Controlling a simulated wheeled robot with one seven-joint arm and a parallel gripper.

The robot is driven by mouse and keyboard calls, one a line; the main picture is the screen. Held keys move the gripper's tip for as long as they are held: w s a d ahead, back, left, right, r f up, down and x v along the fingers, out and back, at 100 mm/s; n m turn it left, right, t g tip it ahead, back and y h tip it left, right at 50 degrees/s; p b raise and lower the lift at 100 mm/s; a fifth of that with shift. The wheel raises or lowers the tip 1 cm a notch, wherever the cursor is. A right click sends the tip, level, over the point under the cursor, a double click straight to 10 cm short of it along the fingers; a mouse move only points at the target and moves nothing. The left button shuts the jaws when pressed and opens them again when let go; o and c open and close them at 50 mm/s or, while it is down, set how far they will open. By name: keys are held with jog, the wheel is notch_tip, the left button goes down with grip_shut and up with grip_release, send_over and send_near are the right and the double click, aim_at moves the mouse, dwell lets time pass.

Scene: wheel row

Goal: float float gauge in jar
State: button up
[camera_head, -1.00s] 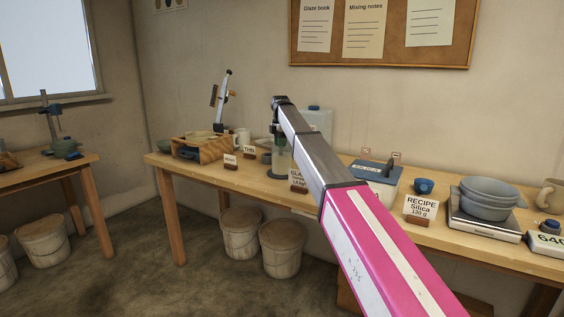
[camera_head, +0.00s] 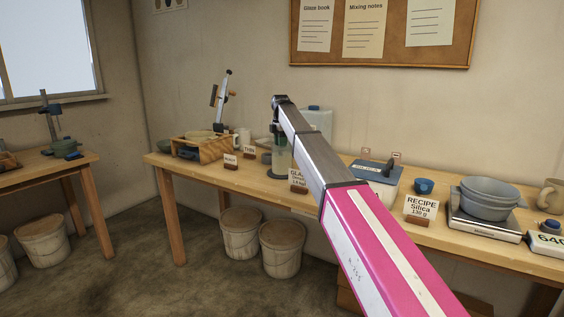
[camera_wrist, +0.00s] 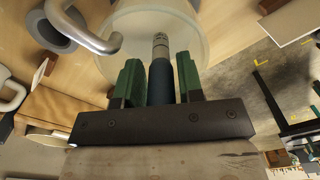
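The float gauge (camera_wrist: 160,78) is a slim rod with a dark blue body and a metallic, ringed tip. The jar (camera_wrist: 209,22) is a wide, translucent round vessel around and beyond the gauge tip. I cannot tell how deep the tip is in it. In the head view the clear jar (camera_head: 283,164) stands on the bench, behind the label, partly hidden by my arm.
The long wooden bench (camera_head: 200,178) carries a wooden tray (camera_head: 213,149), a label card (camera_head: 298,177), a blue-lidded box (camera_head: 376,177), a blue cup (camera_head: 424,186), and stacked bowls (camera_head: 487,197) on a scale. A clear container (camera_head: 318,122) stands behind my arm. Buckets (camera_head: 282,250) stand below.

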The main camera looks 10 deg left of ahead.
jog(key=shift+s+r, duration=0.15)
jog(key=shift+r, duration=0.55)
jog(key=shift+r, duration=0.35)
jog(key=shift+r, duration=0.55)
jog(key=o, duration=0.6)
jog(key=shift+c, duration=0.2)
jog(key=o, duration=0.5)
